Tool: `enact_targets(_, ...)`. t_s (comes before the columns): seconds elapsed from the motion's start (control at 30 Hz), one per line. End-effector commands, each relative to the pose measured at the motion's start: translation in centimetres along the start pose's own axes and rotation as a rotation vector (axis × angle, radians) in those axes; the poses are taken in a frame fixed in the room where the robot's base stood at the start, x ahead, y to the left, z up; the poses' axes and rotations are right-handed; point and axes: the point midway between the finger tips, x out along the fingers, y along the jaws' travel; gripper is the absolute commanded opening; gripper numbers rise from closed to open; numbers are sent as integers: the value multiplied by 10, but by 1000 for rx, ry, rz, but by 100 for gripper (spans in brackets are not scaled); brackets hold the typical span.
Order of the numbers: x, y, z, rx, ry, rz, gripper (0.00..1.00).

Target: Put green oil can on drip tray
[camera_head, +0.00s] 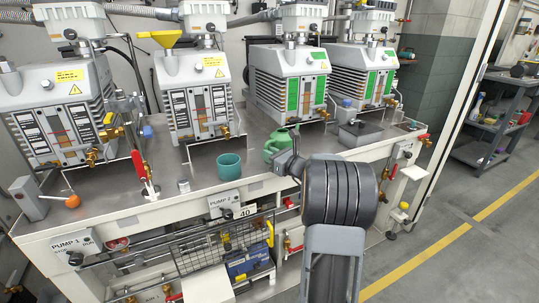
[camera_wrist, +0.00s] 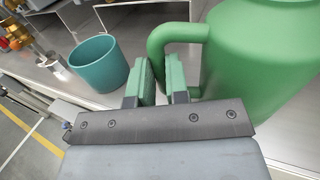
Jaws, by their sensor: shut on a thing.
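The green oil can (camera_head: 274,147) is at the front of the bench top, right of the teal cup. In the wrist view its large round body (camera_wrist: 265,55) fills the right side, with its handle reaching left. My gripper (camera_wrist: 161,72) is shut on the can's handle, with a finger pad on each side. In the head view my gripper (camera_head: 288,158) is partly hidden behind my wrist. I cannot tell whether the can touches the bench. A dark grey shallow box (camera_head: 360,134) at the right of the bench may be the drip tray.
The teal cup (camera_head: 229,165) stands close to the left of the can; it also shows in the wrist view (camera_wrist: 98,63). Several pumps (camera_head: 285,80) line the back. A red-handled valve (camera_head: 140,168) stands to the left. Some bench top between can and grey box is clear.

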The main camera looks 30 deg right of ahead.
Motion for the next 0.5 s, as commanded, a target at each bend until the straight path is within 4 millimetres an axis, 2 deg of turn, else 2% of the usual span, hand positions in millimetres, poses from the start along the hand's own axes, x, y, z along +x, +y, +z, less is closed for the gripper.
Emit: enact_targets(0.5,0,0,-4,-1,-1,0,0)
